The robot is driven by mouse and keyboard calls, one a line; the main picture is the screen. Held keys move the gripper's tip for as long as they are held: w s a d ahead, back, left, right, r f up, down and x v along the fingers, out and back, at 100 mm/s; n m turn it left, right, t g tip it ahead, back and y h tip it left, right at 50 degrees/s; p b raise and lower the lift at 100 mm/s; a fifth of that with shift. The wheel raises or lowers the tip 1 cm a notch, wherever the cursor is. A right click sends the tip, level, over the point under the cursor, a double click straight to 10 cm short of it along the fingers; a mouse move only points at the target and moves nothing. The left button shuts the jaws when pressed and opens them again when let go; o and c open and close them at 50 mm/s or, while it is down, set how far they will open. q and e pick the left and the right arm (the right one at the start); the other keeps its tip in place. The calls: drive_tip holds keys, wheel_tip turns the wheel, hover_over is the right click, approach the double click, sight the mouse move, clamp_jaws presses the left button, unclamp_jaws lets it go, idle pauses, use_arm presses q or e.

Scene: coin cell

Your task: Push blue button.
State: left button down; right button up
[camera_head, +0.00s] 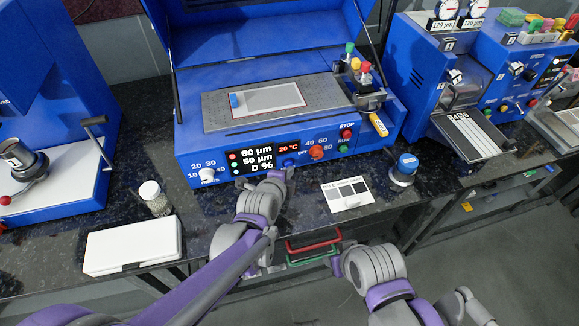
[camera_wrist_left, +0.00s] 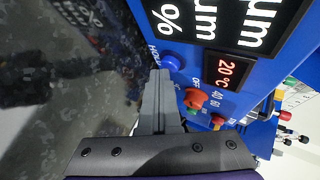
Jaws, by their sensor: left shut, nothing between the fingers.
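The blue button (camera_head: 289,163) is on the front panel of the blue machine (camera_head: 215,143), just right of the display. It shows as a round blue knob (camera_wrist_left: 171,62) in the left wrist view, beside the white lettering. My left gripper (camera_head: 277,175) is in front of the panel, just below and left of the button. In the left wrist view its fingers (camera_wrist_left: 160,74) are shut and empty, with the tips close to the button; I cannot tell whether they touch it. My right gripper (camera_head: 338,262) is low near the counter's front edge, its fingers unclear.
A red knob (camera_head: 317,152), a red stop button (camera_head: 347,134) and a green button (camera_head: 343,149) sit right of the blue one. A white card (camera_head: 347,194) and a blue-capped jar (camera_head: 405,168) lie to the right. A white box (camera_head: 132,246) stands at the left.

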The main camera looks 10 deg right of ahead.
use_arm(q)
drive_tip(key=shift+s+d, duration=0.1)
drive_tip(key=shift+s, duration=2.9)
